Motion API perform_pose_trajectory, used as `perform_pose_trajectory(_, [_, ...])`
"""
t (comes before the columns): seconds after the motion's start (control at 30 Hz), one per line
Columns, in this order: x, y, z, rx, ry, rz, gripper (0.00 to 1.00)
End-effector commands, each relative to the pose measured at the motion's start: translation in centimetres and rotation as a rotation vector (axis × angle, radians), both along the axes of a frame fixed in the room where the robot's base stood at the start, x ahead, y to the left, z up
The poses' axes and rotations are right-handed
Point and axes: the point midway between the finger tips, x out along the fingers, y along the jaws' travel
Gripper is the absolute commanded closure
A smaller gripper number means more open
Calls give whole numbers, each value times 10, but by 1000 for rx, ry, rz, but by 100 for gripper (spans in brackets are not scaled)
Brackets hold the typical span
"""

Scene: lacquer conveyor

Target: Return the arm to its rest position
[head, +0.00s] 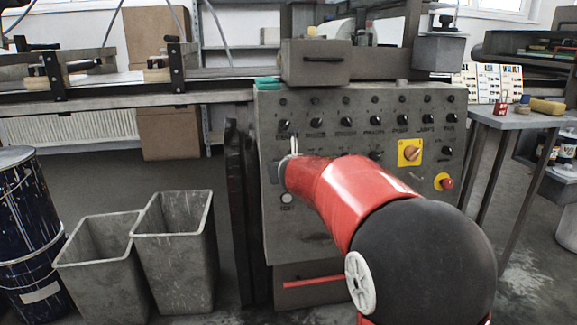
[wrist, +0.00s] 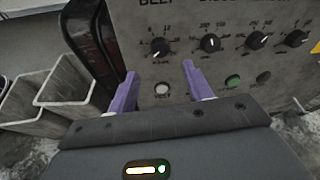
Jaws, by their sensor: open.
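My red arm with its black joint reaches forward in the head view toward the grey control panel (head: 330,220). My gripper (wrist: 155,85) shows in the wrist view as two purple fingers set wide apart. It is open, and nothing shows between the fingers. Behind the fingers is the panel's face (wrist: 205,15), with a row of black knobs and a white button (wrist: 162,89) seen in the gap. I cannot tell whether the fingertips touch the panel. In the head view my arm hides most of the gripper and part of the panel's lower knobs.
Two grey bins (head: 180,255) and a dark blue drum (head: 25,235) stand on the floor at left. A conveyor (head: 150,95) runs behind. A red emergency button (head: 446,184) and yellow switch (head: 411,152) sit on the panel's right. A grey side table (head: 520,118) stands at right.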

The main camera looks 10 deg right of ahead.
Motion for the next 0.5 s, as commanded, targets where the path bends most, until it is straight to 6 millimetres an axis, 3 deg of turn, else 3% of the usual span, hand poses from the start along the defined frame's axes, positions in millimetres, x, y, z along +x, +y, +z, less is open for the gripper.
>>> perform_pose_trajectory(0.2, [0, 0, 0, 3, -1, -2, 49])
perform_pose_trajectory(0.3, [-9, -8, 9, 79, -12, -52, 49])
perform_pose_trajectory(0.37, [-24, -18, 20, 198, -28, -126, 49])
perform_pose_trajectory(0.47, [-67, -45, 40, 524, -68, -333, 49])
perform_pose_trajectory(0.5, [-89, -56, 45, 687, -87, -438, 49])
